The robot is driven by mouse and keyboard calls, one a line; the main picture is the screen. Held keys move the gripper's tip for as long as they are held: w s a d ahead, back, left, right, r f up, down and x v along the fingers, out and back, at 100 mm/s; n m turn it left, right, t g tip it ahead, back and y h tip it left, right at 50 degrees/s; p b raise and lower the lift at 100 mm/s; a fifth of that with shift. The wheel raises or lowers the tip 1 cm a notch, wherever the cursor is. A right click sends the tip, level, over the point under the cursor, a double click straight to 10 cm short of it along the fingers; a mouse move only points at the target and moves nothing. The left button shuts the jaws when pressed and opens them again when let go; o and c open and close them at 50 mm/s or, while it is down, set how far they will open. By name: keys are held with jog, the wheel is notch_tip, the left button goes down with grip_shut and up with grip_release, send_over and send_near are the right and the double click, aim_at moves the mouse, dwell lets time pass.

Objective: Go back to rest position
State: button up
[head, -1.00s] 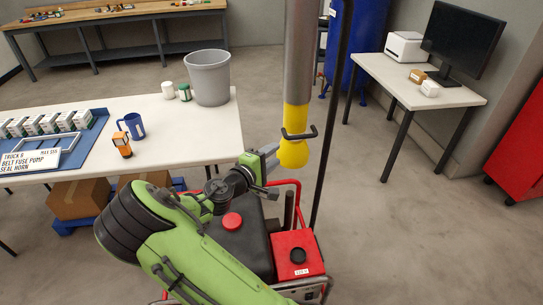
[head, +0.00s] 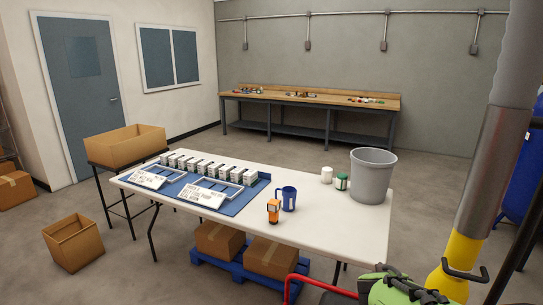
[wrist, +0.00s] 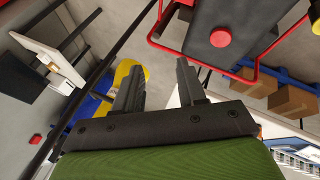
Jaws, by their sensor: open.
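My gripper (wrist: 158,85) is open in the wrist view, with its two dark fingers apart and nothing between them. The yellow end (wrist: 130,75) of the grey vertical tube shows just left of the fingers in that view; I cannot tell whether they touch. In the head view only a green part of my arm shows at the bottom right, next to the yellow tube end (head: 455,262); the gripper itself is not visible there.
The white table (head: 330,235) carries a grey bin (head: 373,176), blue mug (head: 288,199), orange device (head: 273,211), two small jars and a blue mat (head: 245,196) with several boxes. A black unit with a red cap (wrist: 221,37) and red frame is near my gripper.

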jog(key=s+a+r+t+y, duration=0.1)
jog(key=s+a+r+y, duration=0.2)
jog(key=s+a, duration=0.4)
jog(key=s+a+r+n+t+y, duration=0.1)
jog(key=s+a+r+y, duration=0.1)
jog(key=s+a+r, duration=0.3)
jog(key=s+a, duration=0.2)
jog(key=shift+s+a+r+n+t+y, duration=0.25)
jog(key=shift+s+a+n+t+y, duration=0.05)
jog(key=shift+s+a+t+y, duration=0.1)
